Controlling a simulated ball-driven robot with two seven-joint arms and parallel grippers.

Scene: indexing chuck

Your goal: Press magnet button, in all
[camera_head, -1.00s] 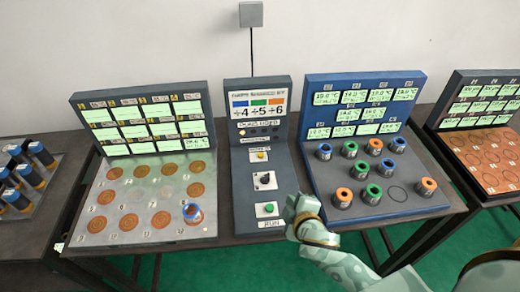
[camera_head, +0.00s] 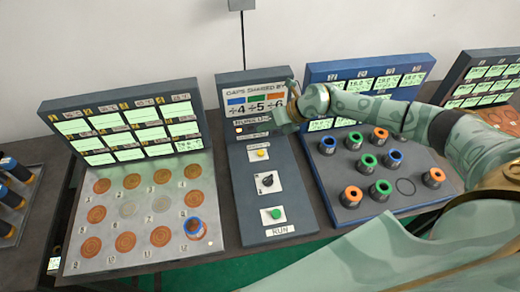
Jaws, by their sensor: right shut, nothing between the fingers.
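The grey control console (camera_head: 250,211) stands in the middle. Its sloped face has a yellow button (camera_head: 262,154) at the top, a black knob (camera_head: 267,180) below it, and a green button (camera_head: 276,214) above the word RUN. The small labels are too blurred to read surely, so I cannot tell which control is the magnet button. My right gripper (camera_head: 280,118) is shut and empty, in front of the console's upright panel, above and right of the yellow button. It hides part of that panel and looks apart from the button. My left gripper is not in view.
A metal plate (camera_head: 117,207) at left has copper-coloured discs and one blue-ringed cylinder (camera_head: 195,228). The blue station (camera_head: 342,213) at right holds several ringed cylinders; my right arm crosses above it and hides some displays.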

